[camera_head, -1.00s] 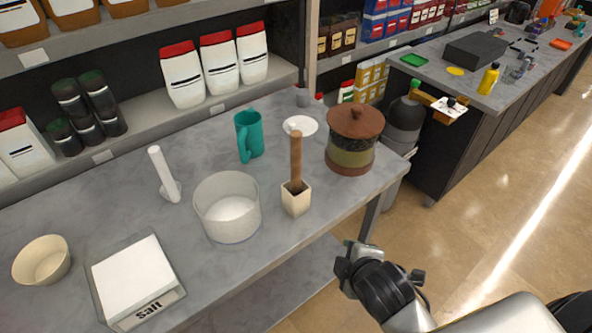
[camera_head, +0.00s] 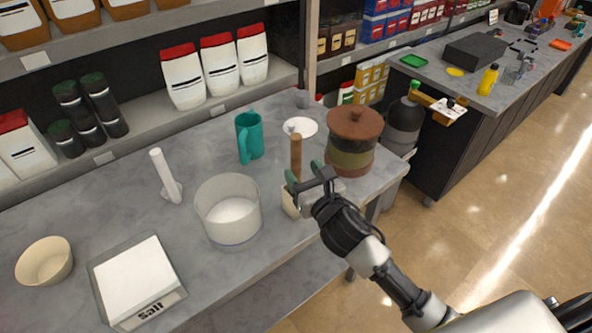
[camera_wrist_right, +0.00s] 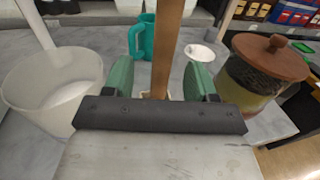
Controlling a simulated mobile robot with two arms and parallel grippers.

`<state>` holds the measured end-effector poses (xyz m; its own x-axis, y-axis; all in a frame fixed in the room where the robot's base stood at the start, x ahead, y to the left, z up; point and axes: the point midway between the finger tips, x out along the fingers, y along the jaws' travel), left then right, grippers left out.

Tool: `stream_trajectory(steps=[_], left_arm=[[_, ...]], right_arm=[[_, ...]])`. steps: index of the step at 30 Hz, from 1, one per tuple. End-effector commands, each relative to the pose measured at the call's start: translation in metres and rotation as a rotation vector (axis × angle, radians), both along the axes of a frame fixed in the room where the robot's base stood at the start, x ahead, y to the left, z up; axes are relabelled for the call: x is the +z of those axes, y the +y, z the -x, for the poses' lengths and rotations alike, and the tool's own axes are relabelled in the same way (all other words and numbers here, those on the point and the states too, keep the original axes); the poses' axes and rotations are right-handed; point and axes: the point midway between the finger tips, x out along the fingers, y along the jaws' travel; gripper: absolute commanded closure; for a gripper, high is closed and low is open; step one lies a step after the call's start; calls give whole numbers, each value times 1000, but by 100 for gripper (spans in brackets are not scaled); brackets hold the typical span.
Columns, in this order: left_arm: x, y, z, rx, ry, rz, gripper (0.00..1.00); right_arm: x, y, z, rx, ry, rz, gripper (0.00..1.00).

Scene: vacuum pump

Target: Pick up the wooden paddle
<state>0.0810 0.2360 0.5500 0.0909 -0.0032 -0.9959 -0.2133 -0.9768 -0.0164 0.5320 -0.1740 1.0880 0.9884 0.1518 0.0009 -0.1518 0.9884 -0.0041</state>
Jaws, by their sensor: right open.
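The wooden paddle (camera_head: 296,154) is a brown flat stick standing upright in a small cream square holder (camera_head: 290,204) near the table's front edge. My right gripper (camera_head: 305,177) is open at the paddle, in front of its middle. In the right wrist view the paddle (camera_wrist_right: 165,45) rises between the two green fingertips (camera_wrist_right: 159,75), with gaps on both sides. Whether the fingers reach fully around it is hard to tell. My gripper partly hides the holder and the paddle's lower part. My left gripper is not in view.
A clear round container (camera_head: 228,222) stands left of the holder. A lidded jar (camera_head: 353,140) stands close on the right. A teal mug (camera_head: 249,136) and a white dish (camera_head: 301,127) are behind. A salt box (camera_head: 137,282) and a bowl (camera_head: 44,261) are at left.

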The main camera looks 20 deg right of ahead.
Motion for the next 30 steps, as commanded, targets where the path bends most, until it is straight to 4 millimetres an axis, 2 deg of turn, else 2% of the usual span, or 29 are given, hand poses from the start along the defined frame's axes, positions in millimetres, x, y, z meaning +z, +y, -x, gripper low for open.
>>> stream_trajectory(steps=[8, 16, 26, 30], left_arm=[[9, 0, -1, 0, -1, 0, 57], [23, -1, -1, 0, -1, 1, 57], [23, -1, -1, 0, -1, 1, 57], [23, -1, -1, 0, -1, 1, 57]], right_arm=[[2, 2, -23, -2, 2, -4, 43], [0, 5, -58, -1, 2, -5, 43], [-2, 6, -65, 0, 2, -4, 43], [-2, 6, -65, 0, 2, -4, 63]])
